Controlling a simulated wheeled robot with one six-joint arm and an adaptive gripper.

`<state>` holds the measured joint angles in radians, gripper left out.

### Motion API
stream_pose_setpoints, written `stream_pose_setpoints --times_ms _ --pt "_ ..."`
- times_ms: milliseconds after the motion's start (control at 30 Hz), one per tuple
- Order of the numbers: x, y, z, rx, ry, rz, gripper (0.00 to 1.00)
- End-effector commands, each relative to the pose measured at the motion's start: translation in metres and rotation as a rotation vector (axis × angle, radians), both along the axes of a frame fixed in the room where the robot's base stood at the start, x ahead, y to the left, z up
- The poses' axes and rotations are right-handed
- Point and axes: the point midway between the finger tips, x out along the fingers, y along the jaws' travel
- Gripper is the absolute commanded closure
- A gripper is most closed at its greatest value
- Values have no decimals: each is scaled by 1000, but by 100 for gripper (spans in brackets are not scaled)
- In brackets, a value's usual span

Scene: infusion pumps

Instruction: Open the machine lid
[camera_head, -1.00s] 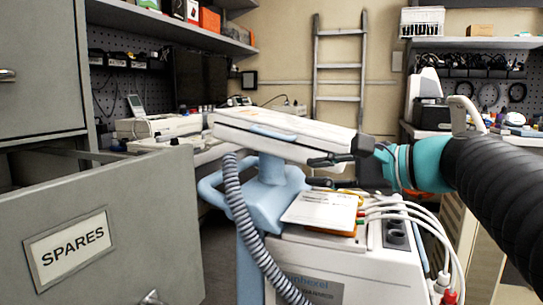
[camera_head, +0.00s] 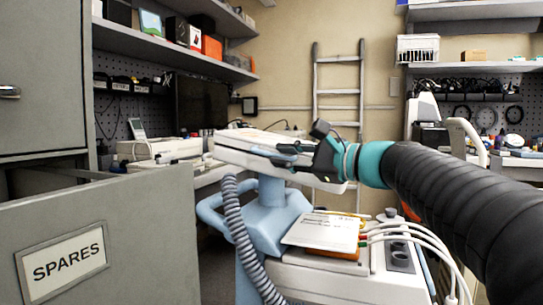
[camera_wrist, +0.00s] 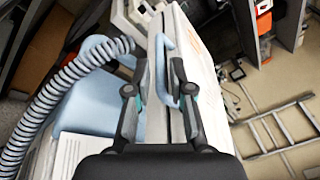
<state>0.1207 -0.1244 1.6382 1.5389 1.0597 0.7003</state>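The machine is a white and light-blue cart unit with a flat white lid (camera_head: 232,148) on top, tilted and apparently closed. A light-blue handle runs along the lid's front edge and shows clearly in the wrist view (camera_wrist: 163,58). My gripper (camera_head: 277,156) is at the lid's front edge, coming from the right. In the wrist view my gripper (camera_wrist: 158,64) is open, with the handle and lid edge between its two fingers, nearer the right finger. I cannot tell whether a finger touches the handle. In the head view the fingers hide part of the handle.
A ribbed grey hose (camera_head: 236,222) hangs at the cart's left. White cables (camera_head: 430,245) loop at its right, and papers (camera_head: 318,232) lie on its lower top. A drawer marked SPARES (camera_head: 120,225) stands out at the left. A ladder (camera_head: 338,95) leans on the back wall.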

Motion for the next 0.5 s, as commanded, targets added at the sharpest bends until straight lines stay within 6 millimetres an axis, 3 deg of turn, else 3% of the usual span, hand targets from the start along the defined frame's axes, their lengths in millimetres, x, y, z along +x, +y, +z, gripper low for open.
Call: stream_pose_setpoints --times_ms 200,500 --pt "18 25 0 -1 1 2 78" --pt "24 33 0 0 0 0 78"
